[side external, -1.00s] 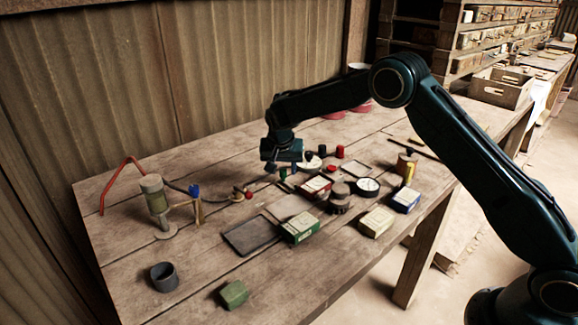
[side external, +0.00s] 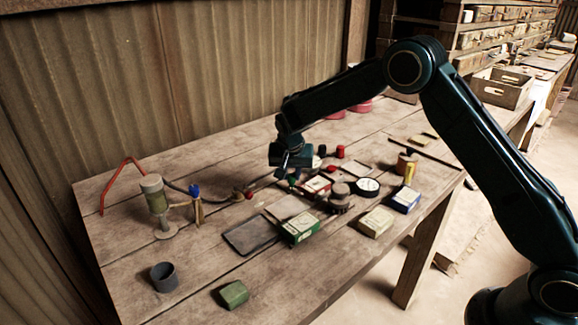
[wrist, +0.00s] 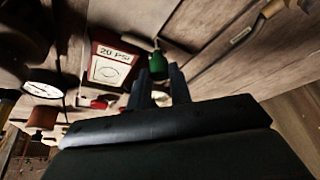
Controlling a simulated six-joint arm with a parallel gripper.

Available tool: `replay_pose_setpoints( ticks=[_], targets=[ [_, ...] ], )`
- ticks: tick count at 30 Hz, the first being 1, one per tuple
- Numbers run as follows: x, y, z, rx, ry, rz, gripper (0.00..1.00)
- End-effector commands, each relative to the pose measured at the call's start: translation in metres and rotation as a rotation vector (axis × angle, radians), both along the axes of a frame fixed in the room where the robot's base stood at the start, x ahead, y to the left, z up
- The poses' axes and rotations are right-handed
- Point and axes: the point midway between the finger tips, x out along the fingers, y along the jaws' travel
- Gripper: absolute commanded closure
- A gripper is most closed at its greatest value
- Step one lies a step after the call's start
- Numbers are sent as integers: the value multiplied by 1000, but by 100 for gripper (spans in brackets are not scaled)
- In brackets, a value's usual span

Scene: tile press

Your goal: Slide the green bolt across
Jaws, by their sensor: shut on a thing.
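The green bolt's knob (side external: 292,181) shows as a small green spot just under my gripper (side external: 288,173) in the side view. In the wrist view the green knob (wrist: 158,66) sits at the tips of my gripper's two dark fingers (wrist: 161,80). The fingers are shut on the knob, with a narrow gap between them. The rest of the bolt and its seat are mostly hidden by the gripper and too small to make out in the side view.
A red-framed "20 PSI" sign (wrist: 108,69) lies close beside the knob. A round white gauge (wrist: 42,89) is farther left. A green box (side external: 300,228), a dark flat plate (side external: 249,236) and a pump (side external: 156,203) stand on the table.

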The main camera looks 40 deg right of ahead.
Motion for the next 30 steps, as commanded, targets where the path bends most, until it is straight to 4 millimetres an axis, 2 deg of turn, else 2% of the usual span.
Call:
replay_pose_setpoints(
  ticks=[4, 13, 14, 17, 30],
  targets=[
    [-8, 0, 0, 1, 0, -1, 100],
    [-10, 0, 0, 1, 7, -3, 100],
    [-10, 0, 0, 0, 8, -2, 78],
    [-10, 0, -1, 0, 7, -2, 58],
    [-9, 1, 3, 1, 1, 0, 57]
  ],
)
